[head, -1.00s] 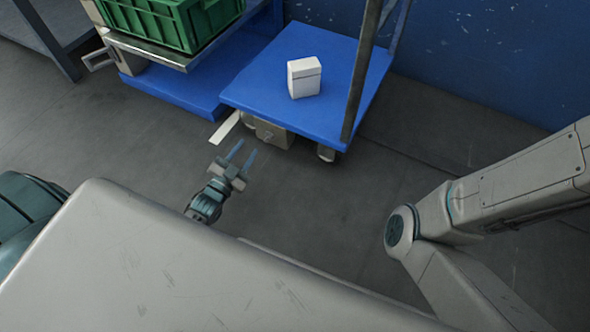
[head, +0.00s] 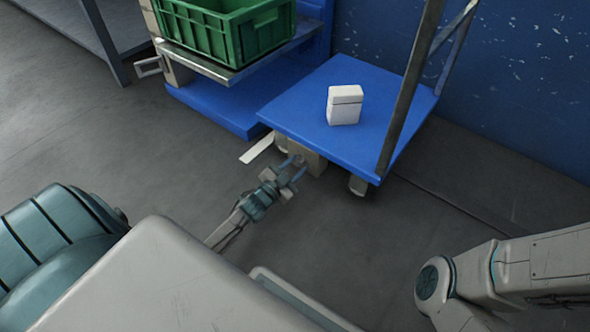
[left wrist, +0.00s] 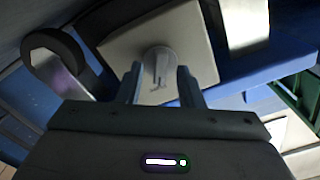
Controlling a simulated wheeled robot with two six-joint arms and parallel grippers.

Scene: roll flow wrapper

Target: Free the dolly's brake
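The blue dolly (head: 300,115) stands near the blue wall, with a beige brake box (head: 316,162) below its front edge. In the left wrist view a small grey brake handle (left wrist: 159,62) on a round boss sits on the face of the brake box (left wrist: 115,48). My left gripper (head: 295,170) is right in front of the box; its two fingers (left wrist: 160,84) are apart, one on each side of the handle's lower end. I cannot tell whether they touch it. My right gripper is out of view.
A white carton (head: 344,108) stands on the dolly. Left of it, a green crate (head: 225,30) rests on a metal-edged stand. A dolly wheel (head: 358,186) and a white floor strip (head: 257,149) are near the gripper. The floor in front is clear.

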